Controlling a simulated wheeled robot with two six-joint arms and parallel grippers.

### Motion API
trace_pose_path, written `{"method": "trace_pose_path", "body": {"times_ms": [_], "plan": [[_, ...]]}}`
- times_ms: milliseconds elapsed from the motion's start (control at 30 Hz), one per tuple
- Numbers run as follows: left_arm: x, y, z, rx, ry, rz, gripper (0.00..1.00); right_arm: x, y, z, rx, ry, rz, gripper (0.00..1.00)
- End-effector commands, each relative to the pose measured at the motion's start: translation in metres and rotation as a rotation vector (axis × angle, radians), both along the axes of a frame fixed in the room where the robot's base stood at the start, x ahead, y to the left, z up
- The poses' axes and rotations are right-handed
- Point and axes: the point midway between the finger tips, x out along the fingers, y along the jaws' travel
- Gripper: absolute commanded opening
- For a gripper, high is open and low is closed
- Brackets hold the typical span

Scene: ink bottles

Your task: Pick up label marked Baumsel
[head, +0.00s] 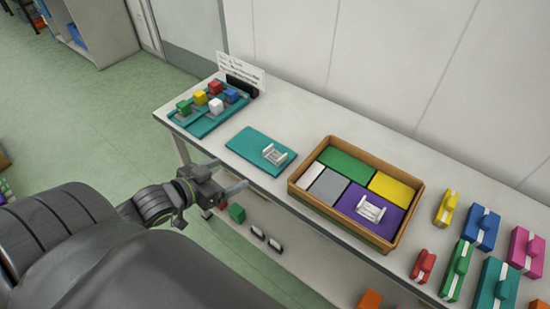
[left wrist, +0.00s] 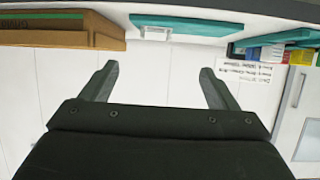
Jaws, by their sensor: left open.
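I can read no label marked Baumsel in either view. A white card with lines of small text (head: 241,70) stands at the back left of the table; it also shows at the right of the left wrist view (left wrist: 262,73), too small to read surely. My left gripper (head: 232,174) is open and empty, off the table's front edge, beside the teal mat (head: 252,141). Its two fingers are spread apart in the left wrist view (left wrist: 159,85). A white bracket-like piece (head: 274,154) lies on the teal mat. My right gripper is not in view.
A wooden tray (head: 297,190) holds green, yellow, grey, white and purple blocks, with a second white piece (head: 371,209) on the purple one. A teal rack (head: 208,124) holds several coloured cubes. Several coloured bottle-like items, including a blue one (head: 481,229), lie at the right.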

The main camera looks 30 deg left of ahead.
Motion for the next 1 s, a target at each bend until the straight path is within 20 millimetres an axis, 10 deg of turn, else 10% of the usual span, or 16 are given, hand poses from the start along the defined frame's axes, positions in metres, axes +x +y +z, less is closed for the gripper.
{"method": "trace_pose_path", "body": {"times_ms": [1000], "plan": [[0.112, -0.026, -0.038, -0.009, -0.014, -0.021, 0.82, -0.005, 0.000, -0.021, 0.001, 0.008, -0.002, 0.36]]}}
